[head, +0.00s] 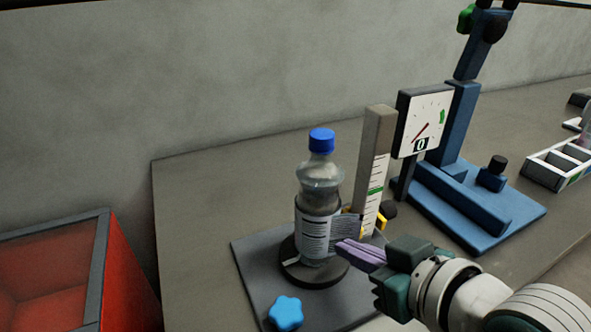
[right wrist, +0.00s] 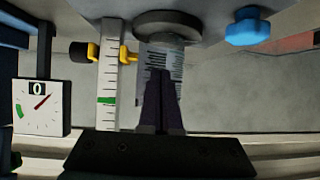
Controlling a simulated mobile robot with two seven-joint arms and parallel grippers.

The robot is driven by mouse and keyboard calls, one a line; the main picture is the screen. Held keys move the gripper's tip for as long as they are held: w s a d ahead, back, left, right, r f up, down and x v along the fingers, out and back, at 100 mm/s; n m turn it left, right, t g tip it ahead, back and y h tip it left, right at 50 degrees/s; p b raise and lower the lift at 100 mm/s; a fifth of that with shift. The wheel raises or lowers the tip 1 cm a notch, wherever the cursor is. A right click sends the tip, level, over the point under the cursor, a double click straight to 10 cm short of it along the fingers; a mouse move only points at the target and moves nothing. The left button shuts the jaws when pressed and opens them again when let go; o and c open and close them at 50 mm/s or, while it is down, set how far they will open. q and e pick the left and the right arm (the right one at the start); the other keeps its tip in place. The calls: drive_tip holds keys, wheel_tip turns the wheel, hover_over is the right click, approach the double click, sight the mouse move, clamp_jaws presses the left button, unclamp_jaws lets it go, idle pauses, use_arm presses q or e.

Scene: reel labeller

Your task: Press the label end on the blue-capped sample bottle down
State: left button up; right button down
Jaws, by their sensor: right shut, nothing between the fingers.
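The blue-capped sample bottle (head: 320,185) stands upright on a dark round turntable (head: 313,270) in the head view. A white printed label (head: 313,232) wraps its lower body. The label end (head: 344,228) sticks out to the right, toward the post. My right gripper (head: 345,247) is shut and empty, its purple fingertips close to the bottle's right side, by the label end. In the right wrist view, the shut fingers (right wrist: 161,90) overlap the printed label (right wrist: 160,60); I cannot tell whether they touch it. My left gripper is not in view.
A scaled post (head: 376,170) with a yellow and black clamp stands just right of the bottle. Behind it are a dial gauge (head: 421,120) and a blue stand (head: 470,205). A blue star knob (head: 285,312) sits on the base plate in front. A red bin (head: 120,275) is at left.

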drive_tip(key=shift+w+a, duration=0.1)
drive_tip(key=shift+w, duration=0.15)
drive_tip(key=shift+w+a+b, duration=0.2)
drive_tip(key=shift+w+b, duration=0.15)
drive_tip(key=shift+w, duration=0.1)
idle(0.6)
idle(1.0)
drive_tip(key=shift+w+d, duration=0.1)
idle(0.6)
drive_tip(key=shift+w+d, duration=0.25)
drive_tip(key=shift+d, duration=0.15)
idle(0.4)
drive_tip(key=shift+s, duration=0.1)
